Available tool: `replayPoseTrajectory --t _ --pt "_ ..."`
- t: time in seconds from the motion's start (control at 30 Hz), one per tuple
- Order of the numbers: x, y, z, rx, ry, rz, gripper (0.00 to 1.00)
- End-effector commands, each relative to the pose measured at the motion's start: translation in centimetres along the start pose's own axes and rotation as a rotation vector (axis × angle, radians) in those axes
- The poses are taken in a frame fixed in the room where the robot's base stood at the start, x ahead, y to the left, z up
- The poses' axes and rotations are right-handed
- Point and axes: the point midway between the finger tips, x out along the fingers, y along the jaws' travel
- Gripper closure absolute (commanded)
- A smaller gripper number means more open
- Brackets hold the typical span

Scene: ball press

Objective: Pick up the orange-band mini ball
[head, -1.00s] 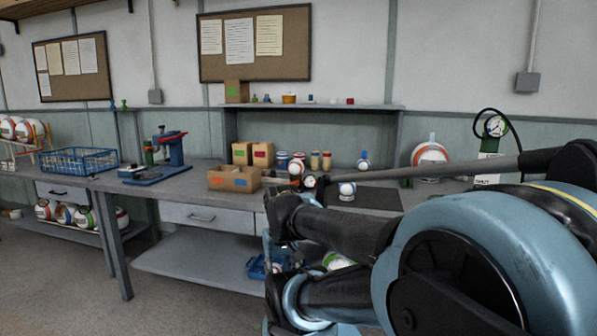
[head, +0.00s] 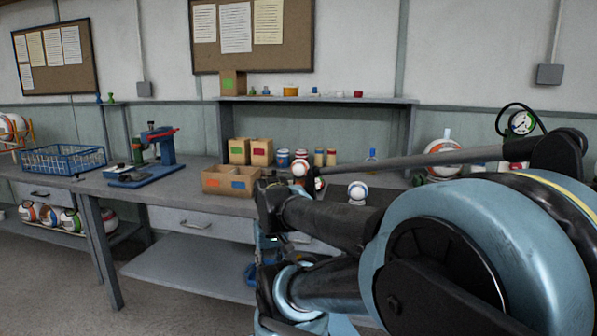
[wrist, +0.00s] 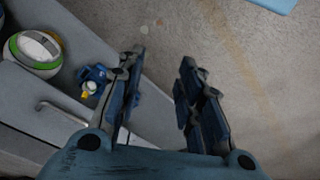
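In the head view a small white ball with a reddish or orange mark (head: 300,168) sits on the bench, partly behind my arm. I cannot tell whether its band is orange. A second small white ball with a bluish band (head: 357,190) stands on the bench to its right, near a dark mat. My gripper (wrist: 161,68) shows in the wrist view with its two fingers apart and nothing between them, above bare floor beside the bench. In the head view my arm hides most of it. No orange-band ball shows in the wrist view.
The bench (head: 130,190) holds a divided cardboard box (head: 231,181), a blue press (head: 158,150) and a blue wire basket (head: 63,158). The wrist view shows a green-banded ball (wrist: 35,48), a small blue object (wrist: 92,76) and a drawer handle (wrist: 62,112). Floor in front is clear.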

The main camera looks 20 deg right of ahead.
Motion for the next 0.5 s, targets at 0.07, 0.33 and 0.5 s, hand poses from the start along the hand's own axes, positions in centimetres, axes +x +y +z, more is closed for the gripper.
replayPoseTrajectory --t 0.07,0.33,0.5 --pt "0.0 0.0 0.0 0.002 0.0 0.0 0.53" --pt "-4.3 0.6 -3.4 0.239 0.016 -0.023 0.12" --pt "-8.9 2.3 -9.3 0.572 0.02 -0.061 0.12"
